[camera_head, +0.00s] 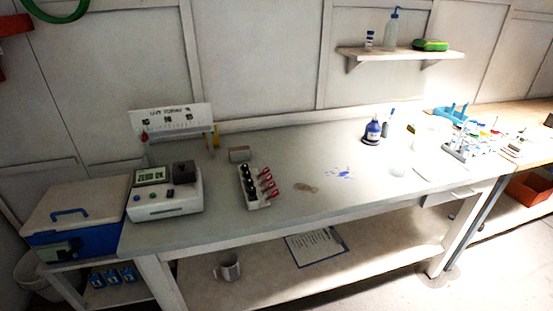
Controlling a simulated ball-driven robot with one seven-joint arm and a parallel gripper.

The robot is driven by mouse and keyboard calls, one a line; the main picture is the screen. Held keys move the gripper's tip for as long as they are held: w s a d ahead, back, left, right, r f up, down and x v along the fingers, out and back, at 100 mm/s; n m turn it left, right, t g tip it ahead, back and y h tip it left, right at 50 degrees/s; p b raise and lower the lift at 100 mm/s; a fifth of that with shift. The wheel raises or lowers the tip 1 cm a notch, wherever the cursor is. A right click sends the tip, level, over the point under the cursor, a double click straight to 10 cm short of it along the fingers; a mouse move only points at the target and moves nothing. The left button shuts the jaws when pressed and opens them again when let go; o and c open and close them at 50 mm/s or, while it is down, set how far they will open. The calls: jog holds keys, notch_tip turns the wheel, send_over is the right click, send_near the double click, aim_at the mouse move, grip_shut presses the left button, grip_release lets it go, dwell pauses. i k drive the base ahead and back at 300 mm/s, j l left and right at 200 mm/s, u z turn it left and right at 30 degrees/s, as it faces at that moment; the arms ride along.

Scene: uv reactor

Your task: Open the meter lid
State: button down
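The meter (163,198) is a white box with a green-grey display (151,176) at the left end of the bench. A dark block (184,172) sits on its right side and looks like the meter lid, in its lowered position. Coloured buttons show on the meter's front. My gripper and arm are not in this view, so I cannot see any contact with the lid.
A blue and white cooler box (75,217) is at the left. A labelled stand (175,121) is behind. The bench (310,205) is mostly clear mid-surface. A shelf (400,55) hangs above.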

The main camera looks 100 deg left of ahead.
aim_at(183, 172)
jog(key=u, duration=3.05)
jog(key=k+l+z, duration=0.2)
jog(key=l, duration=0.1)
